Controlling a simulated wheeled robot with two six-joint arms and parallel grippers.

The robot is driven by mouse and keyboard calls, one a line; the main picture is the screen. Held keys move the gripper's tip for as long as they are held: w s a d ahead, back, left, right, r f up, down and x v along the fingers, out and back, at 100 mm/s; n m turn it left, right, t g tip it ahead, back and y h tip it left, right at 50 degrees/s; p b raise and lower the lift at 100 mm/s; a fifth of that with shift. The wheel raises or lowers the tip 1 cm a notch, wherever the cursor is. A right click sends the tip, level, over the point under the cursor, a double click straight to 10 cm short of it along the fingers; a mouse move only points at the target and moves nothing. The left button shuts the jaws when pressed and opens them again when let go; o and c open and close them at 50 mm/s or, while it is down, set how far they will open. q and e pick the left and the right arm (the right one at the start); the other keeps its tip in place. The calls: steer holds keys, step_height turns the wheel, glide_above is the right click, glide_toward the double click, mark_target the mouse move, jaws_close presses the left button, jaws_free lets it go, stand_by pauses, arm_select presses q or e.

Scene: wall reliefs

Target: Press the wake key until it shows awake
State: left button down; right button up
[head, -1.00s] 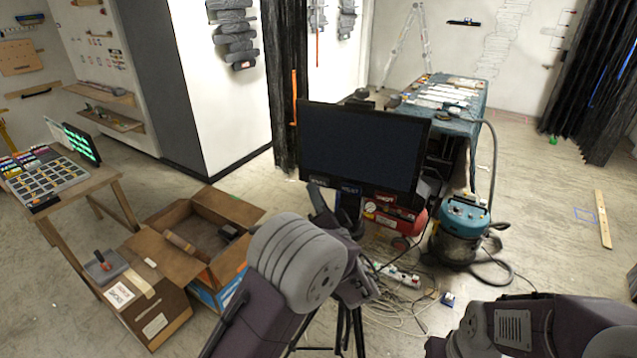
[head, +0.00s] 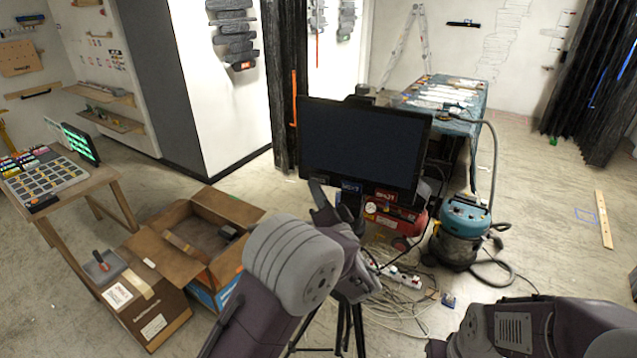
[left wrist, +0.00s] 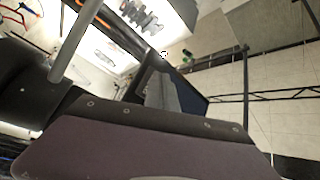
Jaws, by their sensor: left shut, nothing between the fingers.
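A monitor (head: 362,150) with a dark, blank screen stands on a tripod in the middle of the head view. Small labels (head: 351,187) sit along its lower edge. I cannot make out which part there is the wake key, and no awake sign shows. My left gripper (head: 318,188) is shut and empty, its tip at the monitor's lower left edge; I cannot tell whether it touches. In the left wrist view its grey fingers (left wrist: 163,94) lie beside the dark monitor (left wrist: 192,99). My right arm enters at lower right, its gripper out of view.
An open cardboard box (head: 205,240) stands on the floor at left, near a table with a key panel (head: 45,180) and a green-lit display (head: 80,144). A vacuum cleaner (head: 463,230) and cables (head: 395,310) lie right of the tripod. Floor at far right is mostly clear.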

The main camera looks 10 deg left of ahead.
arm_select(q)
steer(key=shift+w+d+b, duration=0.1)
steer(key=shift+w+b, duration=0.35)
steer(key=shift+b, duration=0.05)
stand_by(0.7)
steer(key=shift+s+a+b, duration=0.2)
steer(key=shift+s+b, duration=0.65)
steer(key=shift+s, duration=0.05)
steer(key=s+b, duration=0.1)
steer(key=s, duration=0.1)
steer(key=s+a+b, duration=0.1)
steer(key=s+b, duration=0.1)
steer(key=shift+s, duration=0.4)
